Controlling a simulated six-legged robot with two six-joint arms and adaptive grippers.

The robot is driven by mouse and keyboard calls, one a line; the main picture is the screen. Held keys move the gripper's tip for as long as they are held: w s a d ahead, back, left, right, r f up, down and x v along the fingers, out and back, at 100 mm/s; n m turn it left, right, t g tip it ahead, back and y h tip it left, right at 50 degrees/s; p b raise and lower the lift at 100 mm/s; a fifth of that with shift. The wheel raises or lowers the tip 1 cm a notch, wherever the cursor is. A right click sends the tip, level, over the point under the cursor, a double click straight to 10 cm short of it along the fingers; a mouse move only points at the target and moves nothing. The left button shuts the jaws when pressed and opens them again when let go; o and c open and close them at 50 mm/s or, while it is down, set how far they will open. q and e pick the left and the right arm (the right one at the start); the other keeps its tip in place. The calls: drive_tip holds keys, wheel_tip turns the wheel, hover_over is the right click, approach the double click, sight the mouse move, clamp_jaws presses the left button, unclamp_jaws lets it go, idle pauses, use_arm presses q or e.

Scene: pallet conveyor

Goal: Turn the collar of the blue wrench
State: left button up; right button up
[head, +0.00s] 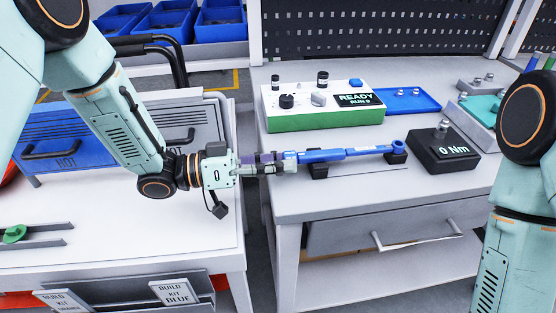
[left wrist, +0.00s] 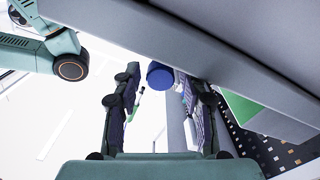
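The blue wrench (head: 335,154) lies level on two black rests on the right-hand table. Its handle end points left at my left gripper. My left gripper (head: 280,162) is level with that end and close to it in the head view. In the left wrist view my left gripper (left wrist: 158,92) has its two fingers apart. The round blue end of the wrench (left wrist: 160,75) shows between the fingertips. I cannot tell whether a finger touches it. The collar cannot be made out clearly. My right gripper is out of view; only my right arm shows at the right edge.
A black block reading "0 Nm" (head: 446,150) stands right of the wrench. A white and green control box (head: 322,107) reading "READY" and a blue tray (head: 408,101) are behind it. A gap separates this table from the left white table (head: 130,225).

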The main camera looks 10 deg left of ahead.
use_arm(q)
drive_tip(key=shift+o, duration=0.4)
drive_tip(key=shift+a, duration=0.15)
drive_tip(key=shift+s+a, duration=0.1)
drive_tip(key=shift+a, duration=0.2)
drive_tip(key=v, duration=1.1)
drive_tip(key=shift+s, duration=0.1)
